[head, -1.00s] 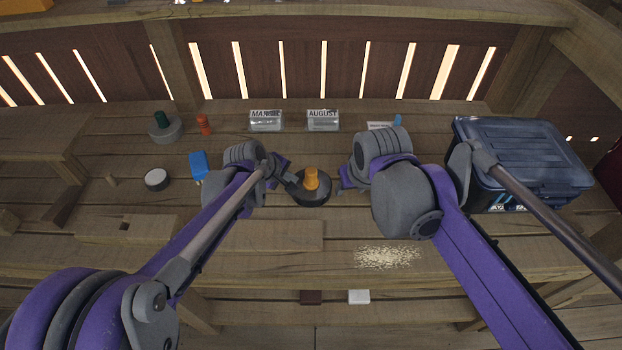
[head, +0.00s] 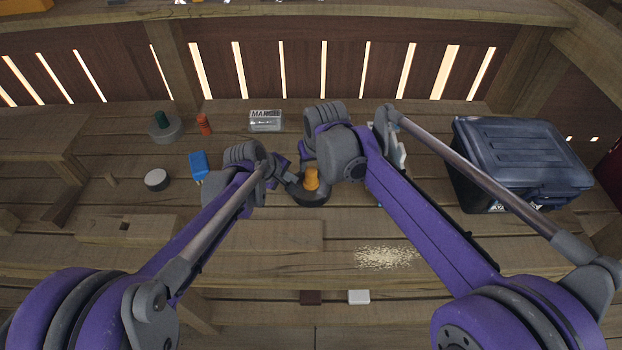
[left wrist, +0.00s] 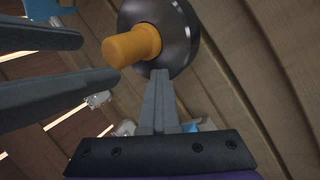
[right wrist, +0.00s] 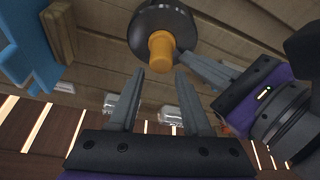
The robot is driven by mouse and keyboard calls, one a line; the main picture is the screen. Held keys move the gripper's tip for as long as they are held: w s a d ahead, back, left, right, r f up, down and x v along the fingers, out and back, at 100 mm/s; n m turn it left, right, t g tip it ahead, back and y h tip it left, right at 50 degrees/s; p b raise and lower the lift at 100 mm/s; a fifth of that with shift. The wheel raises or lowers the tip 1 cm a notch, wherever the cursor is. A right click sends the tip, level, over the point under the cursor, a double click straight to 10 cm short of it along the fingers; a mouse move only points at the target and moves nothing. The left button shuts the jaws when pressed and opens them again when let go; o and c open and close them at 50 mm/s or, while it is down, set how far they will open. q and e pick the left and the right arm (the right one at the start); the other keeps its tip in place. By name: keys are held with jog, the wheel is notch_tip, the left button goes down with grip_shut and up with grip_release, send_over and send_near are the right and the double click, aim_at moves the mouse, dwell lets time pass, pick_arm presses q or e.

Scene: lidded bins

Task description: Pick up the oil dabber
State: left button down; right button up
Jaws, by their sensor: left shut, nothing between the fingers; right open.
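I take the oil dabber to be the orange knob-handled piece (head: 311,179) in a round dark base (head: 312,198) at mid-table. The orange knob also shows in the left wrist view (left wrist: 133,46) and the right wrist view (right wrist: 161,47). My right gripper (right wrist: 160,72) is open, with the knob just beyond its fingertips, roughly between them. In the head view my right arm hides part of its fingers. My left gripper (left wrist: 160,74) is shut and empty. Its fingertips are at the dark base's edge; whether they touch cannot be told.
A dark blue lidded bin (head: 522,160) stands at the right. A grey disc with a green knob (head: 162,125), a red peg (head: 204,124), a blue piece (head: 199,163) and a white-topped round (head: 157,179) lie left. Pale grains (head: 385,257) lie on the front boards.

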aim_at(311, 171)
jog(key=x, duration=0.5)
jog(key=shift+s+f, duration=0.1)
jog(key=shift+s, duration=0.1)
grip_shut()
